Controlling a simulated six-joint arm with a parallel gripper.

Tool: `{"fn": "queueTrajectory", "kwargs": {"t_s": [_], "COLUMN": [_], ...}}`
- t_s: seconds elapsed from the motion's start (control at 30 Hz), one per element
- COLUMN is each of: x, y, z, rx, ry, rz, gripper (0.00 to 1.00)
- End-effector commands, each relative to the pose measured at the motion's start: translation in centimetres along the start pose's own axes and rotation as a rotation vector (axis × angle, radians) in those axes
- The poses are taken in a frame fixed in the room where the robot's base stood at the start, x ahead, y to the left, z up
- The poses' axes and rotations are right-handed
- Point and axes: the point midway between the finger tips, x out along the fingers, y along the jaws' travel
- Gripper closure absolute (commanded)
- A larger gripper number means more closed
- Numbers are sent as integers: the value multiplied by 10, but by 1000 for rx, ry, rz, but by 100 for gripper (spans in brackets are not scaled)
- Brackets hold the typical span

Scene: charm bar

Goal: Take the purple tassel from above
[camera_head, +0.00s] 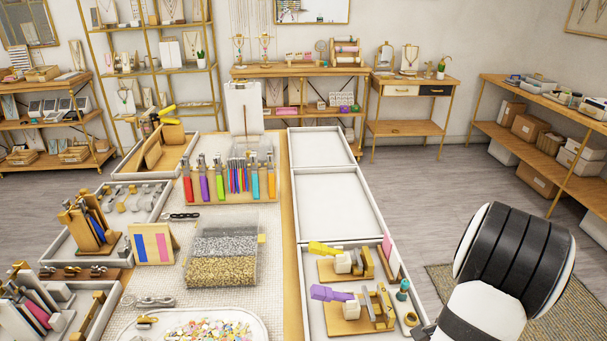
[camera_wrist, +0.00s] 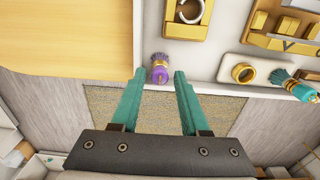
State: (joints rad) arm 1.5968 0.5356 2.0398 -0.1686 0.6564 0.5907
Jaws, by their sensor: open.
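In the wrist view, the purple tassel (camera_wrist: 160,70) lies on the pale tray floor near the tray's edge. It has a dark purple fringe, a gold band and a bright purple end. My gripper (camera_wrist: 160,74) is open, and its two teal fingers appear on either side of the tassel, with a gap on each side. How high the fingertips are above it is hard to tell. In the head view I cannot make out the purple tassel; my arm covers the lower right.
A teal tassel (camera_wrist: 295,85) and a gold ring-like piece (camera_wrist: 243,73) lie to the right in the wrist view. A gold holder (camera_wrist: 187,12) stands just beyond the purple tassel. In the head view, the tray (camera_head: 309,310) also holds purple-handled (camera_head: 330,293) and yellow-handled (camera_head: 322,248) tools.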

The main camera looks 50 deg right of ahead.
Motion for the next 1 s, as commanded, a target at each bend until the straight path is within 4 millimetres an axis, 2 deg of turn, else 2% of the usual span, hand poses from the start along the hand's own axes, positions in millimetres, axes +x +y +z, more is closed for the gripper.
{"fn": "queueTrajectory", "kwargs": {"t_s": [0.17,0.4,0.57,1.0], "x": [0,0,-2,-38], "y": [0,0,0,0], "z": [0,0,0,0], "rx": [0,0,0,0], "ry": [0,0,0,1], "rz": [0,0,0,-1], "gripper": [57,100,100,100]}}
